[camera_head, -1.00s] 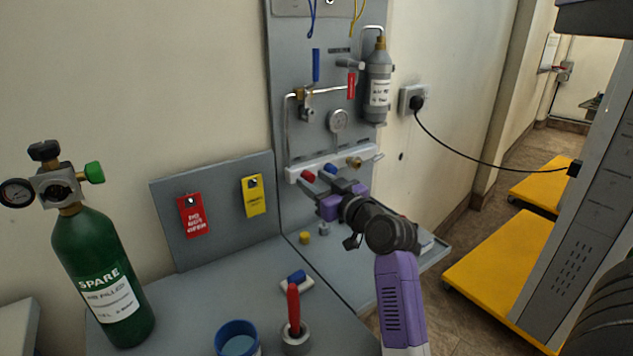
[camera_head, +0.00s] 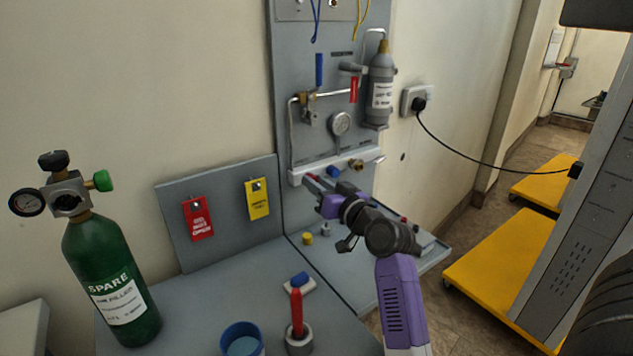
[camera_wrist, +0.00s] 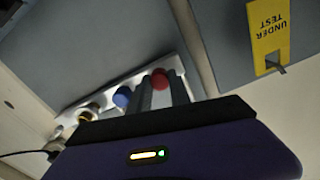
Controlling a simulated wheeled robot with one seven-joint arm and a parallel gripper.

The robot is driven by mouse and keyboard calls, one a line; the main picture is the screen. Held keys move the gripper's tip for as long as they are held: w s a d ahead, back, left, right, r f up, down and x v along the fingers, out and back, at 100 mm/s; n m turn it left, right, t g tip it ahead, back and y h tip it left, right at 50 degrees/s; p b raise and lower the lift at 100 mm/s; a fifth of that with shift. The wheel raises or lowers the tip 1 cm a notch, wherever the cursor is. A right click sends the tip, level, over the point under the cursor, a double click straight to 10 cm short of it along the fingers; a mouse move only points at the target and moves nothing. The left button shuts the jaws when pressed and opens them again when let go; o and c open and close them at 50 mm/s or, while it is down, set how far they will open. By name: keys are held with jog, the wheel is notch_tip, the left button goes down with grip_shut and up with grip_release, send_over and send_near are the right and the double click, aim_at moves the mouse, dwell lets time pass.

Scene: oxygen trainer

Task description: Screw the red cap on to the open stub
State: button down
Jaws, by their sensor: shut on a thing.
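A pale manifold bar (camera_head: 297,180) runs along the foot of the upright panel. My gripper (camera_head: 313,181) is at its left part, shut on the red cap (camera_wrist: 160,78), which shows at the fingertips in the wrist view. The fingers partly hide the cap, and I cannot tell whether it still touches the bar. A blue cap (camera_head: 333,172) sits on the bar just right of the red one. A brass stub (camera_head: 356,165) stands further right, uncapped; it also shows in the wrist view (camera_wrist: 86,116).
A gauge (camera_head: 340,123), pipes and a grey cylinder (camera_head: 379,88) are above the bar. Red (camera_head: 198,218) and yellow (camera_head: 257,198) tags hang on the left board. A green cylinder (camera_head: 108,275), blue cup (camera_head: 241,340) and red-handled tool (camera_head: 297,315) stand on the bench.

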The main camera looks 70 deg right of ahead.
jog(key=shift+w+a, duration=0.3)
